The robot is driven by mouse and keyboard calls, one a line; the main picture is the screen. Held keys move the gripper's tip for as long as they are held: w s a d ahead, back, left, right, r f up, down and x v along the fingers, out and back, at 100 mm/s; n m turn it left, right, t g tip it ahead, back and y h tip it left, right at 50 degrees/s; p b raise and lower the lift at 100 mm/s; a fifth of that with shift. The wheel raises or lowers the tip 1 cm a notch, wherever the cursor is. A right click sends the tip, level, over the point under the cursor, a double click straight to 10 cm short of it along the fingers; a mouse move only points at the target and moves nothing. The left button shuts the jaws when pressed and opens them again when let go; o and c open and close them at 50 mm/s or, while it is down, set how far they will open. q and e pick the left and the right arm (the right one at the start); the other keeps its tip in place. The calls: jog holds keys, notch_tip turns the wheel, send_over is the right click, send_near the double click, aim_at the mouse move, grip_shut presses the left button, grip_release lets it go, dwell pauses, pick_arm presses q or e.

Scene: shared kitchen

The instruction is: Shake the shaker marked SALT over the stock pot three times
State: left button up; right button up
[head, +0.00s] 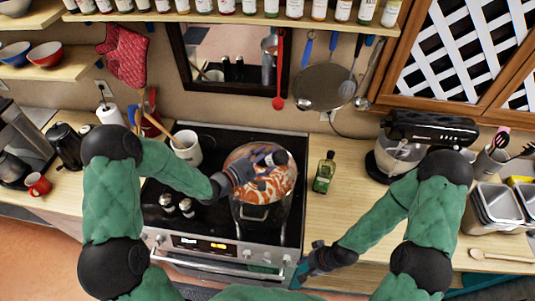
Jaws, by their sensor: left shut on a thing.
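The stock pot (262,212) stands on the right of the dark stove top, with orange-red food and pale pieces inside. My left gripper (268,160) is above the pot, shut on a small shaker (280,157) with a dark end that points right. The gripper hides most of this shaker, and no SALT marking can be read on it. Two more small shakers (167,200) (186,207) stand on the left front of the stove top; their labels are too small to read. My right gripper (304,270) is low by the counter's front edge, apart from the pot; its fingers are unclear.
A white crock (187,148) with wooden utensils stands at the stove's back left. A green bottle (324,172) stands right of the stove. A stand mixer (420,135) and metal containers (493,208) are farther right. A red mug (38,184) is at left.

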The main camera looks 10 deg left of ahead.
pick_arm(q)
jog(key=shift+r, duration=0.25)
notch_tip(320, 180, up, 5)
jog(key=p, duration=0.4)
jog(key=shift+p, duration=0.3)
jog(key=shift+f, duration=0.1)
